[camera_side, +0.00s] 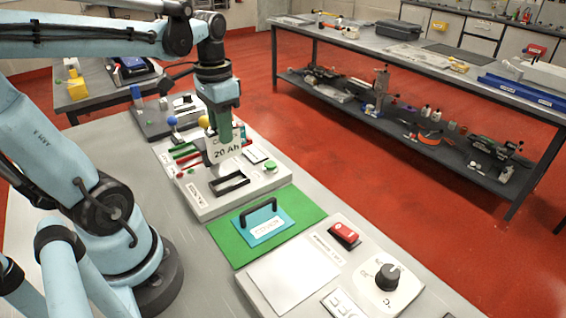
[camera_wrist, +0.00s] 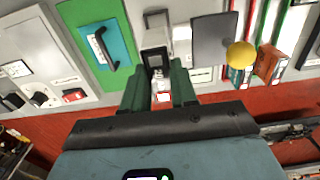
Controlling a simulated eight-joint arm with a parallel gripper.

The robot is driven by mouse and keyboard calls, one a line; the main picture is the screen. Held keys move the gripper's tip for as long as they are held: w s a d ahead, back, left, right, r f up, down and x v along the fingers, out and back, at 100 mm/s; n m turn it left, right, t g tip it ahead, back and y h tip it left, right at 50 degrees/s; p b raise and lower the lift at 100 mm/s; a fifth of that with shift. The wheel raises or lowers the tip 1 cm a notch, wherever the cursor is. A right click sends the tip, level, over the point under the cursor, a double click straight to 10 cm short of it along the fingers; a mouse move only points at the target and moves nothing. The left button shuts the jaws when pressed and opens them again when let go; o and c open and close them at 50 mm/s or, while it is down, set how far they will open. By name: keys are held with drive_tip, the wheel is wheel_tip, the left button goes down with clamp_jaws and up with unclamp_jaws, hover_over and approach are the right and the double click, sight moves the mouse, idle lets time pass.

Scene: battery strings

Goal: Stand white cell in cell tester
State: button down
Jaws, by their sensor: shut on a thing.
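The white cell (camera_side: 224,151), marked "20 Ah", is upright in my gripper (camera_side: 226,132), whose green fingers are shut on its upper part. In the wrist view, my gripper (camera_wrist: 159,80) has a small part of the white cell (camera_wrist: 162,90) showing between its fingers. The cell tester (camera_side: 243,194) is a pale box with a black-framed slot (camera_side: 230,183) on top. In the side view the cell appears above and just behind this slot. Whether its lower edge touches anything is unclear.
A green mat (camera_side: 300,216) with a teal handled plate (camera_side: 264,222) lies in front of the tester. A panel with a black knob (camera_side: 387,277) and a red switch (camera_side: 344,235) is nearer. A yellow ball (camera_wrist: 240,55) and orange block (camera_wrist: 275,62) stand beside my gripper in the wrist view.

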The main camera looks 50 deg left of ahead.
sight(226, 159)
drive_tip(key=shift+f, duration=3.95)
drive_tip(key=shift+f, duration=0.15)
drive_tip(key=c, duration=0.8)
unclamp_jaws()
drive_tip(key=shift+r, duration=6)
drive_tip(key=w+d+f+t, duration=0.2)
drive_tip(key=d+t, duration=0.1)
drive_tip(key=d, duration=0.2)
drive_tip(key=w+d+f+t, duration=0.2)
drive_tip(key=d+f+t, duration=0.1)
drive_tip(key=d, duration=0.3)
drive_tip(key=shift+d+t, duration=0.3)
drive_tip(key=shift+t, duration=0.3)
